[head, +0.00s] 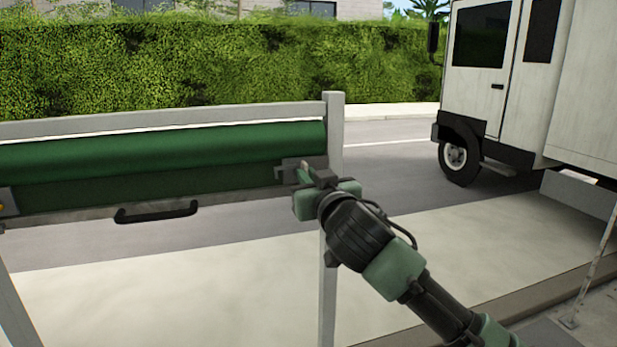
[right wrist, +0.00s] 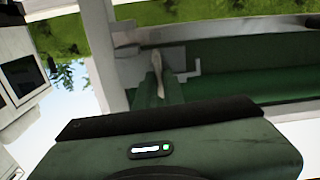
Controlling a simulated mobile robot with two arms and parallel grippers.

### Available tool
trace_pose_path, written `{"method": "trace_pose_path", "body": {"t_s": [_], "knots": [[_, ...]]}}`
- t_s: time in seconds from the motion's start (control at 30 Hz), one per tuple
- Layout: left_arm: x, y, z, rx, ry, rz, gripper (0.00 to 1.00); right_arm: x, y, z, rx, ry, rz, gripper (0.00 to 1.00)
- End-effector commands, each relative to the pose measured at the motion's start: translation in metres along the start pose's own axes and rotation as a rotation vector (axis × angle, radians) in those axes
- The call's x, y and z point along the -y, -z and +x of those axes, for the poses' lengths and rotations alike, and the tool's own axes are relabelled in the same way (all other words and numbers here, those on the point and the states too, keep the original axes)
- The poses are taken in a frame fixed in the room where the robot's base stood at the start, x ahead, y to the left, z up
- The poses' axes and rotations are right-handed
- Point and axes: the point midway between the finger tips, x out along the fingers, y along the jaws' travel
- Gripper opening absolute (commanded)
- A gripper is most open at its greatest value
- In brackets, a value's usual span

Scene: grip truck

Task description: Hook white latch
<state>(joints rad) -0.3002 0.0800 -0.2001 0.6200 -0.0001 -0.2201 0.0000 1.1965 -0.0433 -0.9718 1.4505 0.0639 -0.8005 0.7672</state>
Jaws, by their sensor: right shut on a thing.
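The white latch (right wrist: 158,75) shows in the right wrist view as a small pale lever at the end of the green panel, by the post. My right gripper (head: 312,177) is at the right end of the green panel (head: 160,155) in the head view, next to the grey post. Its jaws are shut on the white latch, which they mostly hide in the head view. A grey bracket (right wrist: 193,70) sits on the panel beside the latch. I cannot tell whether the latch is hooked on anything. My left gripper is not in view.
A grey frame post (head: 332,230) stands right behind my right gripper. A black handle (head: 157,213) hangs on the panel's lower edge. A white truck (head: 480,80) stands at the right, with a hedge (head: 200,60) behind the road. The pavement (head: 440,240) right of the post is mostly clear.

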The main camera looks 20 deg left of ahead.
Motion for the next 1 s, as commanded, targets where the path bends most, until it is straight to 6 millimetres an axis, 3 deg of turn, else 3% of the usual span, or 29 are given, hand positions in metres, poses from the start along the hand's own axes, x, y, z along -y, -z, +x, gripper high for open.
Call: {"method": "trace_pose_path", "body": {"t_s": [0.27,1.0], "knots": [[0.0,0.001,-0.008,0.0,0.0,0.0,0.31,0.001,0.0,0.0,0.003,0.001,-0.181,0.0],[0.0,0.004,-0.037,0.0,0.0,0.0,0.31,0.004,-0.002,0.0,0.004,0.0,-0.884,0.0]]}}
